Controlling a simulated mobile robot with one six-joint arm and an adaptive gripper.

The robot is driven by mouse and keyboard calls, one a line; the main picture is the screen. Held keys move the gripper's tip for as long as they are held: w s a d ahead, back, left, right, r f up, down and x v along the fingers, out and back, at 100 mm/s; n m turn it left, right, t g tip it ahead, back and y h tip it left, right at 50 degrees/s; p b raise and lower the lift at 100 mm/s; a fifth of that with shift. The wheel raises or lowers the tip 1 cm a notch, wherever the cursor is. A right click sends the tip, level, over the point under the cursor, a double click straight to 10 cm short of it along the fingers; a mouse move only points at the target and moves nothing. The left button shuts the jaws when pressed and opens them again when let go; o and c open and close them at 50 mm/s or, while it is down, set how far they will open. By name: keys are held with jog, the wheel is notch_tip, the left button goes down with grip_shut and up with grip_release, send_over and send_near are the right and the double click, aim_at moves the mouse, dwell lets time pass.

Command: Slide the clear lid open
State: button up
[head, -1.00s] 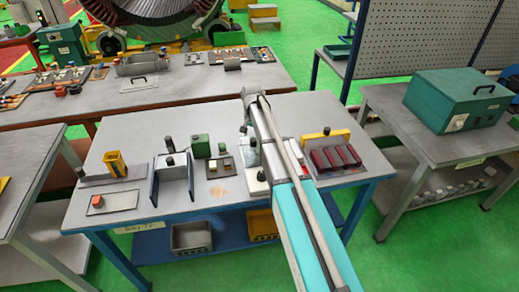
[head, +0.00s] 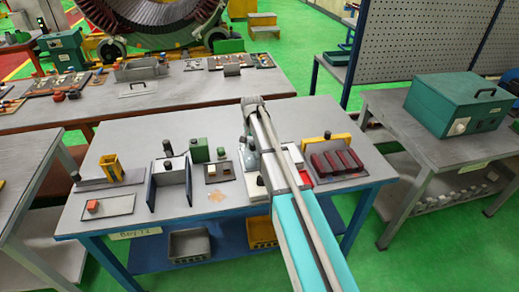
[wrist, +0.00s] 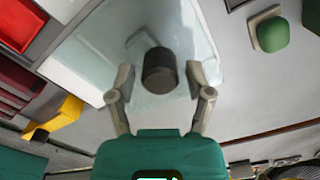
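The clear lid (wrist: 95,55) is a see-through pale pane in the wrist view. A dark round knob (wrist: 160,72) stands on it. My gripper (wrist: 160,80) is open, with one finger on each side of the knob and a visible gap on both sides. Whether the fingertips touch the pane I cannot tell. In the head view my arm covers the gripper and most of the lid; a white edge of the case (head: 256,189) shows beside the arm on the blue-legged table.
Dark red blocks (head: 337,162) with a yellow bar stand just right of my arm. Left of it are a small tray (head: 219,172), a green block (head: 199,150) and an upright dark-sided fixture (head: 170,180). A green box (head: 455,105) sits on the right table.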

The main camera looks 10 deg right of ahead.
jog(key=c, duration=0.5)
jog(key=shift+d, duration=6.25)
jog(key=o, duration=0.8)
jog(key=shift+o, duration=0.2)
jog(key=shift+r, duration=0.1)
jog(key=shift+r+p, duration=2.95)
jog(key=shift+p, duration=0.1)
